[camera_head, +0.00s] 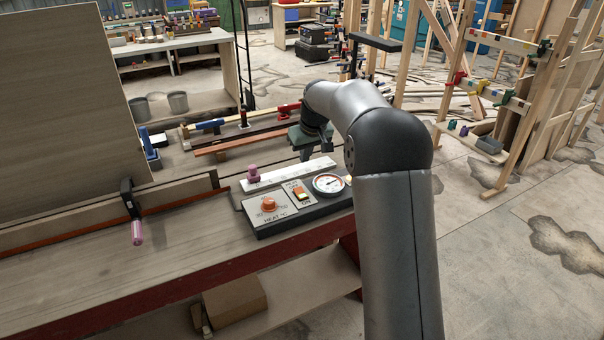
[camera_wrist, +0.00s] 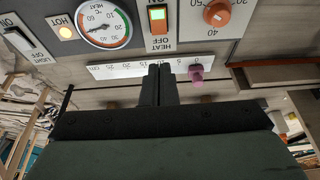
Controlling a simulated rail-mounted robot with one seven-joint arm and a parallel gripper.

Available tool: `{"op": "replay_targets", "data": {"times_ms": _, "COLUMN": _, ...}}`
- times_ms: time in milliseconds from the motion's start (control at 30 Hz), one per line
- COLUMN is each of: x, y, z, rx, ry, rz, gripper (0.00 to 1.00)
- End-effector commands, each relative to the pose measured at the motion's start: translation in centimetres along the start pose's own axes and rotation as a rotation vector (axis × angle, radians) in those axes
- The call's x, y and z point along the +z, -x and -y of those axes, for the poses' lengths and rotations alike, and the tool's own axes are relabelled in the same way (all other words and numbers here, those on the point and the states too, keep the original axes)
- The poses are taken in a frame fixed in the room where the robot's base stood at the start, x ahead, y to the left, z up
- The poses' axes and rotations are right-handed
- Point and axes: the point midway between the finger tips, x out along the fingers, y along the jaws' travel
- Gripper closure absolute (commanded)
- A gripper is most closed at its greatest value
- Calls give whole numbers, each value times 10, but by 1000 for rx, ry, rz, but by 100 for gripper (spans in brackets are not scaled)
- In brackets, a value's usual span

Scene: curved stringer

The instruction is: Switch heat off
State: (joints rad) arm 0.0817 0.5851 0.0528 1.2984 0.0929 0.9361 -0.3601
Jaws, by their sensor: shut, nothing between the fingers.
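The heat switch (camera_head: 300,194) is a small rocker on a light plate, with OFF and ON labels, in the grey control panel (camera_head: 320,207) on the bench. In the wrist view the heat switch (camera_wrist: 158,20) shows a lit green part and an orange part. The heat label and OFF lie on the side nearer my fingers. My gripper (camera_head: 304,158) is beyond the panel in the head view, partly behind my arm. In the wrist view its fingers (camera_wrist: 159,68) are shut and empty, over the white scale strip, apart from the switch.
Beside the switch are the orange heat knob (camera_head: 268,204) and the round gauge (camera_head: 328,184). The HOT lamp (camera_wrist: 65,32) glows, and a light switch (camera_wrist: 17,40) sits farther left. A pink piece (camera_head: 253,174) stands on the scale strip (camera_head: 290,174). A clamp (camera_head: 131,210) stands at left.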

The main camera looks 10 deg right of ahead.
Motion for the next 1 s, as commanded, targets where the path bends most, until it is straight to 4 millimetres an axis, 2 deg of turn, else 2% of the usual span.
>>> {"op": "replay_targets", "data": {"times_ms": 167, "x": 1, "y": -27, "z": 0, "rx": -2, "ry": 0, "rz": 7, "gripper": 100}}
{"op": "replay_targets", "data": {"times_ms": 400, "x": 1, "y": -79, "z": 0, "rx": -2, "ry": -1, "rz": 7, "gripper": 100}}
{"op": "replay_targets", "data": {"times_ms": 600, "x": 5, "y": -113, "z": 0, "rx": -2, "ry": -1, "rz": 4, "gripper": 100}}
{"op": "replay_targets", "data": {"times_ms": 800, "x": 8, "y": -131, "z": 0, "rx": -1, "ry": 0, "rz": 2, "gripper": 100}}
{"op": "replay_targets", "data": {"times_ms": 1000, "x": 10, "y": -135, "z": 0, "rx": -1, "ry": 0, "rz": 2, "gripper": 100}}
